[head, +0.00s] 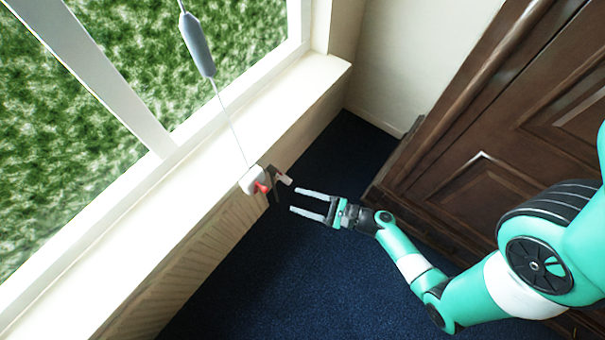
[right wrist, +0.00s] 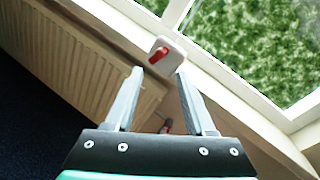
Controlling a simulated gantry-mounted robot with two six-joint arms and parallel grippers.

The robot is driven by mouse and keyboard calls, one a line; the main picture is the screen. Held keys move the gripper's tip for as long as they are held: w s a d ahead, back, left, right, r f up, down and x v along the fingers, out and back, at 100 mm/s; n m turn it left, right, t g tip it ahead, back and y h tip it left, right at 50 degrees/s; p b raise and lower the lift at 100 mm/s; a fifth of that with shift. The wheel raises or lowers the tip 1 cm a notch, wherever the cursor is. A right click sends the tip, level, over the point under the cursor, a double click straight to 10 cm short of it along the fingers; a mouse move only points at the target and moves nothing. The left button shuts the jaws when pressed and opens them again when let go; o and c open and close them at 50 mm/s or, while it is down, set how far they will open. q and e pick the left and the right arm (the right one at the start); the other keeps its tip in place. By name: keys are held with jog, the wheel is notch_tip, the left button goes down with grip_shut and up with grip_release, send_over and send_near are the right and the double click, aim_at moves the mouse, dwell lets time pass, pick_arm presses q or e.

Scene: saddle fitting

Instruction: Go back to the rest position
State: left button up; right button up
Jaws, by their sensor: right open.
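My right gripper (head: 295,200) is open and empty, its two fingers apart and pointing left toward the window sill. It also shows in the right wrist view (right wrist: 159,73), with nothing between the fingertips. Just beyond the fingertips, a white box with a red lever (head: 254,180) sits at the sill's edge; it also shows in the right wrist view (right wrist: 166,52). A small dark bracket-like piece with a pale end (head: 275,178) is beside the box, apart from the fingers. My left gripper is not in view.
A grey cylinder (head: 197,45) is on a thin cable leading to the box. The window sill (head: 210,150) runs diagonally above a ribbed radiator (head: 190,245). A dark wooden panelled cabinet (head: 480,170) stands right, close to my right arm. Blue carpet (head: 270,290) is clear below.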

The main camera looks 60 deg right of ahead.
dwell(0.5)
